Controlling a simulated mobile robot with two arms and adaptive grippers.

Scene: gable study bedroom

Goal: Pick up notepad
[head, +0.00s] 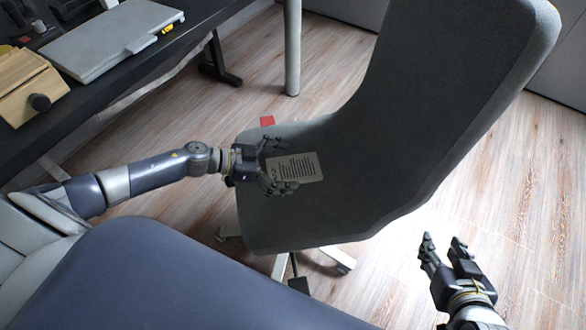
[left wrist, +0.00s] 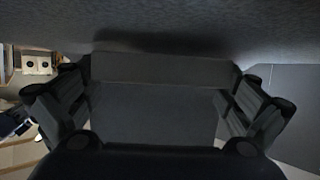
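The notepad (head: 298,167) is a small grey-beige pad with dark lines of print, seen over the grey chair seat. My left gripper (head: 278,166) is at its left end, with one finger near its upper edge and one near its lower edge. In the left wrist view the notepad (left wrist: 155,115) is a dark, shaded block between the spread fingers. The fingers look wide apart, with narrow gaps beside the block; contact is hard to make out. My right gripper (head: 443,248) is open and empty over the floor at the lower right.
The office chair (head: 440,110) has a tall grey backrest just right of the notepad. Wooden floor at right is clear.

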